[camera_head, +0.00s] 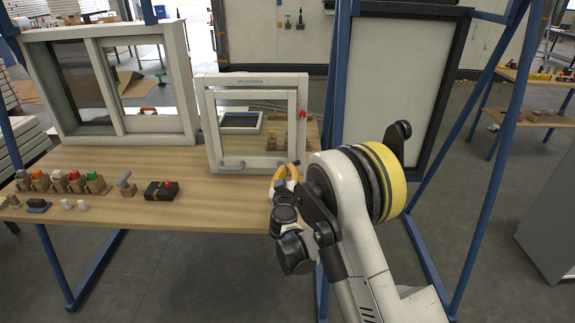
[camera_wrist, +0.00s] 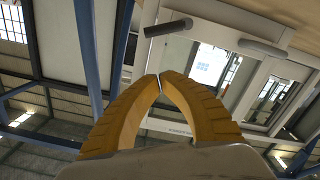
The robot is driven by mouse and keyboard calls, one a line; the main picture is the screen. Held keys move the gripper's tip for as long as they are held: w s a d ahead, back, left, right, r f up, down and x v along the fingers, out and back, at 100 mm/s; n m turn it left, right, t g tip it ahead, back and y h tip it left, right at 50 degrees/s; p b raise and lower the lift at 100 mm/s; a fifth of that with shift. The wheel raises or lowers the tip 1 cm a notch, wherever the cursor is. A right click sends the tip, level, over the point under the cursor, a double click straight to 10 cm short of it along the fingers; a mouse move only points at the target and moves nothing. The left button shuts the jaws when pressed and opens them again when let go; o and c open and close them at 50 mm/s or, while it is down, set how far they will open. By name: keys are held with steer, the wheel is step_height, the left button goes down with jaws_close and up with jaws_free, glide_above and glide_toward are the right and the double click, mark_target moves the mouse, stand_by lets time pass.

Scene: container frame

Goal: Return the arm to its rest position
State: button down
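My gripper (camera_head: 285,170) has yellow fingers and is at the table's right front edge, in front of the lower right corner of the small white framed cabinet (camera_head: 208,125). My arm reaches in from the lower right of the head view, bent at a large joint with a yellow band. The cabinet's glazed door appears closed; a grey handle (camera_head: 233,164) is on its lower frame. The cabinet's grey handles also show in the wrist view (camera_wrist: 168,28), seen upside down.
The wooden table (camera_head: 150,212) holds a large white window frame (camera_head: 183,80), several coloured connectors (camera_head: 75,182) and a black box with a red button (camera_head: 161,190). Blue posts (camera_head: 334,90) and a framed panel (camera_head: 395,75) stand behind my arm. Floor is open at the front left.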

steer(key=s+d+r+m+g+h, duration=0.25)
steer(key=s+d+r, duration=0.25)
steer(key=d+r, duration=0.55)
steer(key=s+d+r+m+g, duration=0.2)
steer(key=s+d+r+g, duration=0.15)
steer(key=s+d, duration=0.5)
steer(key=s+f+g+y, duration=0.1)
steer(key=s+f+g, duration=0.1)
steer(key=s, duration=1.3)
steer(key=s+a+f+g+y, duration=0.1)
steer(key=s+f+g+y, duration=0.1)
steer(key=s, duration=1.4)
steer(key=shift+f, duration=0.15)
steer(key=shift+a+y, duration=0.15)
steer(key=shift+y, duration=0.1)
